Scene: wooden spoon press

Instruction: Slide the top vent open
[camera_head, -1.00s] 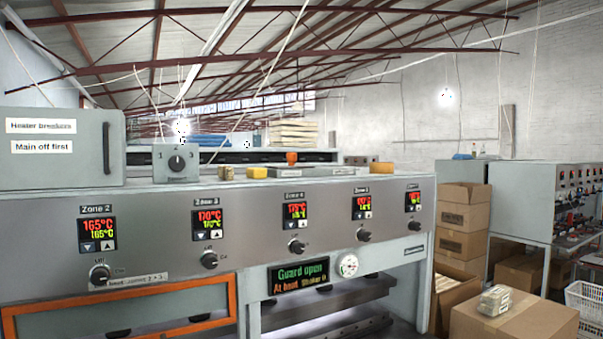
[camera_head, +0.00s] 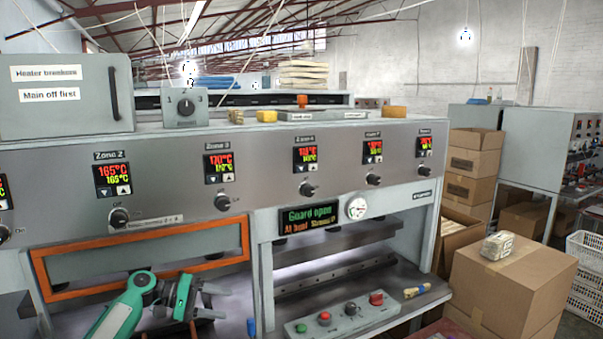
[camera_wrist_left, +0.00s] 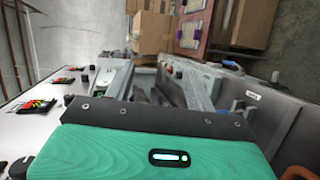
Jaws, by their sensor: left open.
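The long grey press stands in front of me in the head view. On its top lies a low flat grey plate (camera_head: 322,115) with small labels, which may be the top vent; I cannot tell whether it is open. My left gripper (camera_head: 214,302) is open and empty in the head view, low in front of the orange-framed opening, well below the press top and apart from that plate. In the left wrist view the teal gripper body (camera_wrist_left: 165,150) fills the bottom. My right gripper is not in view.
A breaker box (camera_head: 60,97) and a dial box (camera_head: 181,108) stand on the press top at left. A button panel (camera_head: 345,318) is low in front. Cardboard boxes (camera_head: 510,280) stand at right.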

